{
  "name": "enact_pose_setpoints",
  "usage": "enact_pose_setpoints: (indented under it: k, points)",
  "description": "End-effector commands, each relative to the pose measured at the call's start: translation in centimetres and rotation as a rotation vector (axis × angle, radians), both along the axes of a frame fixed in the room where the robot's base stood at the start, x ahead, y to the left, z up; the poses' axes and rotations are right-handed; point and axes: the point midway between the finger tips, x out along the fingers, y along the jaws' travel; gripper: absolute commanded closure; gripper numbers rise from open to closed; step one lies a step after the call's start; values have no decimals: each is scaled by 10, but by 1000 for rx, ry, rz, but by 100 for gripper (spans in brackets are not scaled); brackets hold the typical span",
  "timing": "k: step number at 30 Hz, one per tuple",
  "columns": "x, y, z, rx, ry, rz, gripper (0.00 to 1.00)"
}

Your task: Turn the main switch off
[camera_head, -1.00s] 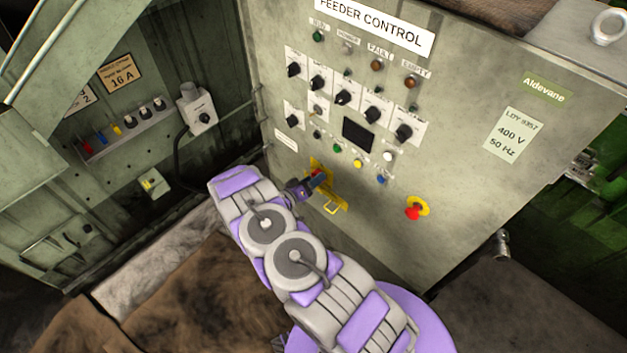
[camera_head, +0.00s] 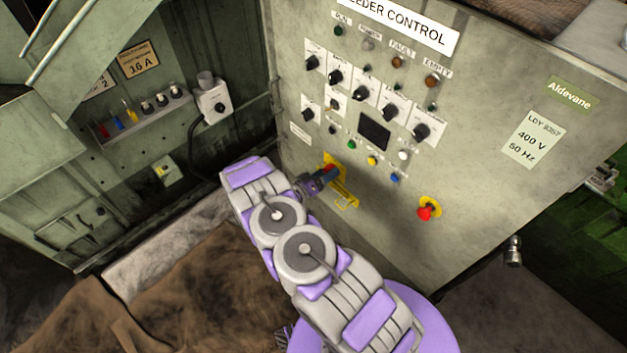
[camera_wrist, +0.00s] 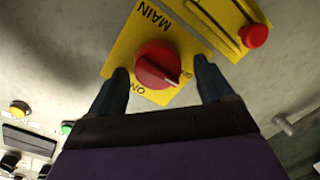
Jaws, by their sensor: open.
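The main switch is a red rotary knob (camera_wrist: 157,65) on a yellow plate (camera_wrist: 125,50) marked "MAIN" and "ON", seen upside down in the wrist view. Its ridge slants to the lower right, near a small label I cannot read clearly. In the head view the yellow plate (camera_head: 345,188) is low on the feeder control panel, and my gripper mostly covers the knob. My gripper (camera_wrist: 161,68) is open, with one finger on each side of the knob. It also shows in the head view (camera_head: 327,177). I cannot tell whether the fingers touch the knob.
A grey socket box (camera_head: 213,105) is in the left recess. A red piece (camera_wrist: 254,36) is beside the plate.

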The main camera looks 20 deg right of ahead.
Motion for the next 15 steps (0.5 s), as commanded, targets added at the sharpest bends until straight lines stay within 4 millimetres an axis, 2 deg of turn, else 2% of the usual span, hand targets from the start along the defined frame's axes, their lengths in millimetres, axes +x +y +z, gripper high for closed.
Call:
enact_pose_setpoints:
  k: [5,15]
  points:
    - [-7,22,4,0,1,4,19]
    - [-31,93,11,-1,0,6,19]
